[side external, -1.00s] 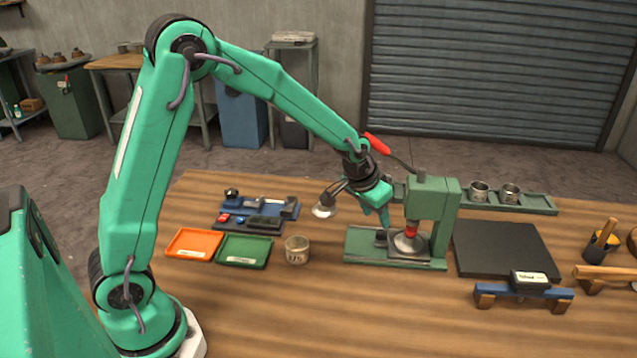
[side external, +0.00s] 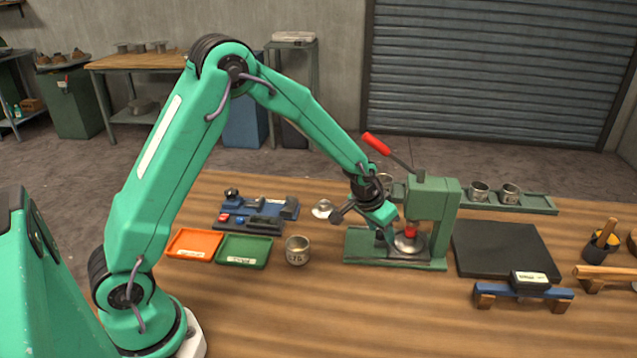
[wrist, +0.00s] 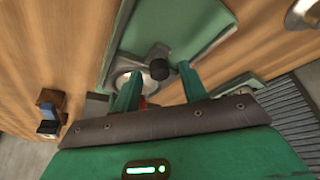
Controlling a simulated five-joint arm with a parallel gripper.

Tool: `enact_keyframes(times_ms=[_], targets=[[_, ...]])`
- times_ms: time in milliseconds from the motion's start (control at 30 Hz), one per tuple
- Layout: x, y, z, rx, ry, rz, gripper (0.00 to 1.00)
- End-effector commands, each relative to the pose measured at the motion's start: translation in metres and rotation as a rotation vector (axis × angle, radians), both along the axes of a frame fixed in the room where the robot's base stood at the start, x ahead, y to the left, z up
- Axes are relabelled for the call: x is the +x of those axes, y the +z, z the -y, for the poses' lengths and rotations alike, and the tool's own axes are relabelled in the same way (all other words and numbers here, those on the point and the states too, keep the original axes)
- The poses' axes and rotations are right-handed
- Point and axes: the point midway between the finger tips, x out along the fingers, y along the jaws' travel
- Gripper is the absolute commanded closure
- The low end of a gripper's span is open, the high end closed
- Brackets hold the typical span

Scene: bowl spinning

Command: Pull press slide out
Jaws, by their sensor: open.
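The green press (side external: 435,205) with a red-handled lever (side external: 376,144) stands on a green base at the middle right. Its dark slide plate (side external: 424,256) sits under the ram and bears a shallow metal disc (side external: 416,245). My gripper (side external: 386,240) is low at the left side of the press, over the base. In the wrist view, a black knob (wrist: 159,68) shows between the two green fingers of my gripper (wrist: 161,75), which stand apart. I cannot tell whether either finger touches the knob. The gripper hides the knob in the side view.
A metal cup (side external: 297,250), a green tray (side external: 244,251) and an orange tray (side external: 194,244) lie to the left. A blue fixture (side external: 284,209) is behind them. A dark mat (side external: 505,251) and a blue stand (side external: 524,291) are at right. The front table is clear.

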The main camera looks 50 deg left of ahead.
Motion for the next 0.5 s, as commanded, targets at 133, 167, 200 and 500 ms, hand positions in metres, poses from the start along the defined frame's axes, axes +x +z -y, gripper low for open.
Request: enact_keyframes(times_ms=[133, 167, 200, 500], targets=[[-0.0001, 0.0002, 0.0000, 0.000, 0.000, 0.000, 0.77], [-0.0001, 0.0002, 0.0001, 0.000, 0.000, 0.000, 0.83], [-0.0001, 0.0002, 0.0001, 0.000, 0.000, 0.000, 0.90], [-0.0021, 0.0005, -0.0019, 0.001, 0.000, 0.000, 1.00]])
